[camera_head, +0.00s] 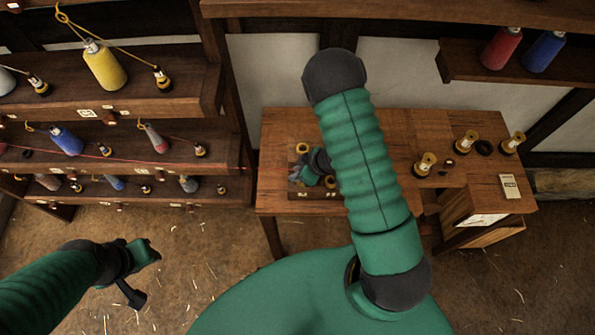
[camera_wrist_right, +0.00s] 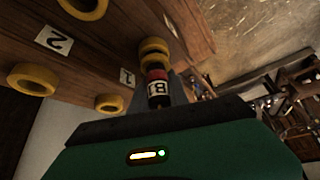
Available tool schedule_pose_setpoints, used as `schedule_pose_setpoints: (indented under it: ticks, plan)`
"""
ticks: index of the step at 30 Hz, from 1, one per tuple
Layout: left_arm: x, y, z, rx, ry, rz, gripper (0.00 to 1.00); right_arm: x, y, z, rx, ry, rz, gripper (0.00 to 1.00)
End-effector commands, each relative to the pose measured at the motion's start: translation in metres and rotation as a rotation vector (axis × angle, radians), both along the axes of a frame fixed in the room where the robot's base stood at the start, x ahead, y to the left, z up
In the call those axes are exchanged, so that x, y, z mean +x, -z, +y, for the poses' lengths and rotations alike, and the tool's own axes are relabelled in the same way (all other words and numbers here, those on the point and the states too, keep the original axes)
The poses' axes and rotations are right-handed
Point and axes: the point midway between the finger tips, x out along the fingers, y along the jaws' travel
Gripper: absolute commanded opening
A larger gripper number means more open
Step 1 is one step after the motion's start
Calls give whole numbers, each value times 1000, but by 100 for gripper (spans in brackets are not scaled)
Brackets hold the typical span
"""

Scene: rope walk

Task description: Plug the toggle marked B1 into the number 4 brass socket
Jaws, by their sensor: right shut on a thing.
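The toggle marked B1 (camera_wrist_right: 157,88), black and red with a white label, is in my right gripper (camera_wrist_right: 160,100) in the right wrist view. Brass rings (camera_wrist_right: 153,48) show at its far end; I cannot tell whether they belong to the toggle or a socket. Brass sockets (camera_wrist_right: 35,78) sit on the wooden board (camera_wrist_right: 110,55) near plates marked 2 and 1. No 4 is readable. In the head view my right gripper (camera_head: 312,172) is over the table's left part, partly hidden by my arm. My left gripper (camera_head: 138,272) is open and empty over the floor.
The table (camera_head: 285,120) carries several brass-topped pieces (camera_head: 424,163) on its right and a small card (camera_head: 510,187). Shelves with spools, including a yellow one (camera_head: 104,65), stand at the left. Red and blue bottles (camera_head: 543,52) stand on a shelf at upper right.

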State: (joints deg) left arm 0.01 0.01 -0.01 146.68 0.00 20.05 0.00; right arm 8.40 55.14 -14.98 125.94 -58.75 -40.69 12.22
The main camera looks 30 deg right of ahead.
Motion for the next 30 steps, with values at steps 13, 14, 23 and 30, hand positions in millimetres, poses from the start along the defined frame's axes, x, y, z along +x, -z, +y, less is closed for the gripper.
schedule_pose_setpoints:
  ticks: [13, 14, 23, 30]
  plan:
    - [0, 2, 0, 0, 0, 0, 36, 0, 3, 1, 1, -1, 0, 0]
    - [0, 3, 0, 0, 0, 0, 36, 0, 4, 1, 1, -1, 0, 0]
    - [0, 7, 0, 0, 0, 0, 36, 0, 10, 1, 1, 0, 1, 0]
    - [0, 7, 0, 0, 0, 0, 36, 0, 10, 1, 1, -1, 0, 30]
